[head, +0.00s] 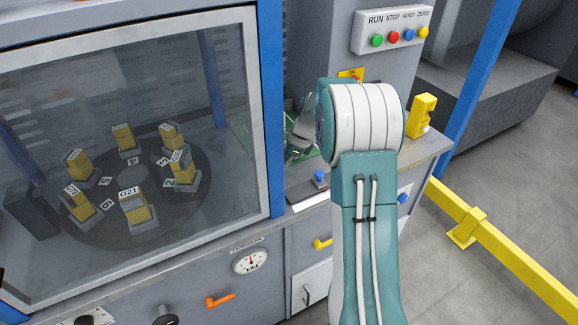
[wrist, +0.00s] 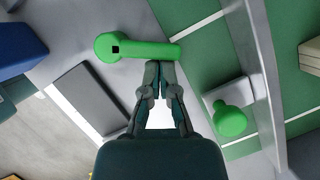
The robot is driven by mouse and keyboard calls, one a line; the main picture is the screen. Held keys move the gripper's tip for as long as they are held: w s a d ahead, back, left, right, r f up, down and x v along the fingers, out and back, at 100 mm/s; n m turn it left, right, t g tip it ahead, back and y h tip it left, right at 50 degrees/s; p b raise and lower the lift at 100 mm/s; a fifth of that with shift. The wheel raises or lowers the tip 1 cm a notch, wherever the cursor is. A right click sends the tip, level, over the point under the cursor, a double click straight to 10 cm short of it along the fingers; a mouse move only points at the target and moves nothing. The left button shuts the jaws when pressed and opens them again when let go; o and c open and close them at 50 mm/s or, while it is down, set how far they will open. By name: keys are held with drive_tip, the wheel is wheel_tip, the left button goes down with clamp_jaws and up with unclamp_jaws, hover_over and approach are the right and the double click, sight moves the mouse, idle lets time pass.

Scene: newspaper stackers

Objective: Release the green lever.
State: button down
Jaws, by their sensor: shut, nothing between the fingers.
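The green lever (wrist: 135,48) shows in the wrist view at the upper middle, with a round hub at its left and a straight handle pointing right. A small black square marks the hub. My gripper (wrist: 159,66) is shut and empty, its fingertips just below the handle; I cannot tell whether they touch it. In the head view my gripper (head: 301,130) is partly seen left of my arm, over the counter beside the glass cabinet. The lever is not discernible in the head view, where my arm covers part of that area.
A green knob (wrist: 230,121) stands right of my fingers in the wrist view, near a grey rail (wrist: 263,75). A blue block (wrist: 18,47) is at the left. In the head view, a button panel (head: 392,30) is above and a yellow box (head: 422,112) sits right of my arm.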

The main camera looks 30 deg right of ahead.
drive_tip(key=shift+w+a+n+g, duration=0.3)
drive_tip(key=shift+w+n+g, duration=0.1)
drive_tip(key=shift+n, duration=0.7)
drive_tip(key=shift+w+a, duration=0.1)
drive_tip(key=shift+a, duration=0.05)
drive_tip(key=shift+w+a, duration=0.1)
